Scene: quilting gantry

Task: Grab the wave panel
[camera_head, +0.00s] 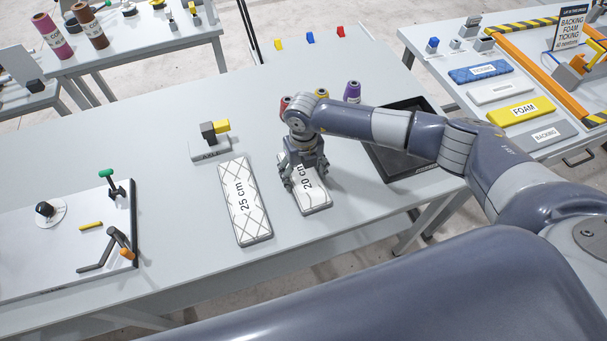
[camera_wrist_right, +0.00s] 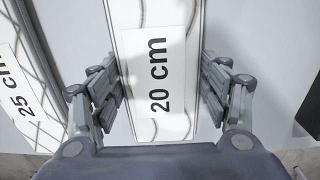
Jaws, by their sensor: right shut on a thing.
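The wave panel (camera_head: 316,198) is a white slab with curved lines and a "20 cm" label, lying on the grey table. It also fills the middle of the right wrist view (camera_wrist_right: 160,75). My right gripper (camera_head: 304,182) reaches down over it, and its fingers (camera_wrist_right: 163,90) are closed against both long sides of the slab. In the head view the gripper hides the panel's far part. Another panel (camera_head: 243,205), with crossed diagonal lines and a "25 cm" label, lies to the left, apart from the gripper. My left gripper is in neither view.
A dark tray (camera_head: 389,164) lies to the right of the gripper. Small spools, including a purple one (camera_head: 352,92), stand behind my right arm. A black and yellow block (camera_head: 214,130) stands behind the 25 cm panel. A white board (camera_head: 75,250) with levers is at the left.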

